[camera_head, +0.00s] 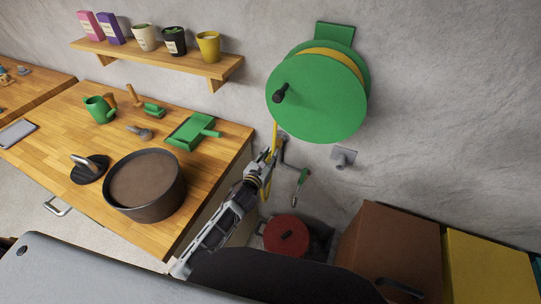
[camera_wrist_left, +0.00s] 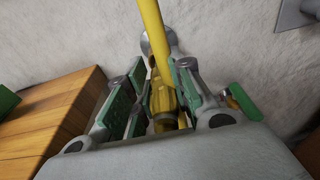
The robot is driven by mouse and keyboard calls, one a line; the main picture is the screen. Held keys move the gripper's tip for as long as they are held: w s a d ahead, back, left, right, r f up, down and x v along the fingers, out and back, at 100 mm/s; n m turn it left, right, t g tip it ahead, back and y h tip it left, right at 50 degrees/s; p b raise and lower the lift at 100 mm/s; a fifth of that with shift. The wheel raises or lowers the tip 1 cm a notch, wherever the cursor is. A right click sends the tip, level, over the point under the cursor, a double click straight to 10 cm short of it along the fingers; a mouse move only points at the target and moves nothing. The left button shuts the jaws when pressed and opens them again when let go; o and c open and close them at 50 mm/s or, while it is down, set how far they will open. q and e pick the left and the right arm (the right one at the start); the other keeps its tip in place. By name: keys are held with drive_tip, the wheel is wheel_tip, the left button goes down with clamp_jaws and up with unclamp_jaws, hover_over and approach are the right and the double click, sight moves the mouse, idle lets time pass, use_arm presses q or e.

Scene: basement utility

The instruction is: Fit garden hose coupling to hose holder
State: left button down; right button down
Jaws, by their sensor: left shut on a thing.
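A yellow garden hose hangs from the green wall reel (camera_head: 318,95) down to my left gripper (camera_head: 268,160). In the left wrist view the hose (camera_wrist_left: 154,35) ends in a brass-coloured coupling (camera_wrist_left: 162,100). The coupling sits between the green-padded fingers of my left gripper (camera_wrist_left: 160,95), which is shut on it. A grey wall bracket (camera_head: 343,157), which looks like the hose holder, is to the right of the gripper and apart from it. Part of this bracket (camera_wrist_left: 296,12) shows at the top right of the left wrist view. My right gripper is not in view.
A wooden workbench (camera_head: 225,135) with a dark soil pot (camera_head: 146,188) and green garden tools stands left of my left arm. A red lidded container (camera_head: 286,236) and a brown box (camera_head: 390,245) stand below.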

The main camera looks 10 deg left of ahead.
use_arm(q)
drive_tip(key=shift+v, duration=1.05)
drive_tip(key=shift+f, duration=0.15)
idle(0.3)
